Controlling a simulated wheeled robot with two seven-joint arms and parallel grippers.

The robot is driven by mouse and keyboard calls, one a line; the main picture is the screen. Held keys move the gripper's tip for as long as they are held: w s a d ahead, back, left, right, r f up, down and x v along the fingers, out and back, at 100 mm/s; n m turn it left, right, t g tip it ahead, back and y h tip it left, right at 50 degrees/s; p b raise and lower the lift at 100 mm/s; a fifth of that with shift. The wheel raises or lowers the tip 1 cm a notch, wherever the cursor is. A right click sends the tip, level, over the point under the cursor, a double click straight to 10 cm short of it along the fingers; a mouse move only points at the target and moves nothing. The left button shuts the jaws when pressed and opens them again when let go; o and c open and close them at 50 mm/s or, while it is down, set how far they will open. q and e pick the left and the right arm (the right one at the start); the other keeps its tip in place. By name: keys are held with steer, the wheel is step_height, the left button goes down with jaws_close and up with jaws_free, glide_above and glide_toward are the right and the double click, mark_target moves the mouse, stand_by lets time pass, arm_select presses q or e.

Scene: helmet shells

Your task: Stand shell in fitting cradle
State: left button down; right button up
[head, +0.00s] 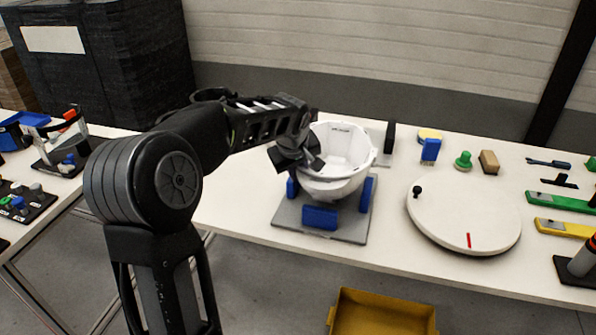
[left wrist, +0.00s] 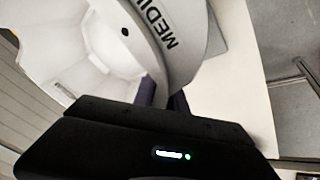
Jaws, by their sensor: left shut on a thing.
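A white helmet shell (head: 345,160) sits open side up over a grey cradle plate (head: 345,234) with blue blocks (head: 320,217). Its lower part lies between the blocks; I cannot tell whether it rests fully on them. My left gripper (head: 312,150) is shut on the shell's left rim. In the left wrist view the shell (left wrist: 85,50) fills the upper left, with dark lettering on its rim, partly hidden by my gripper (left wrist: 150,105). My right gripper is not in view.
A second grey plate (head: 378,140) with a dark upright lies behind the shell. A white round turntable (head: 464,217) stands to the right. Small tools and blocks lie further right. A yellow bin (head: 382,315) stands below the table's front edge.

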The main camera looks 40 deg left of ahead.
arm_select(q)
steer(key=shift+f+b, duration=0.8)
steer(key=shift+f, duration=0.05)
steer(key=c, duration=1.3)
jaws_free()
steer(key=shift+o, duration=0.2)
steer(key=v, duration=0.8)
steer(key=shift+f, duration=0.1)
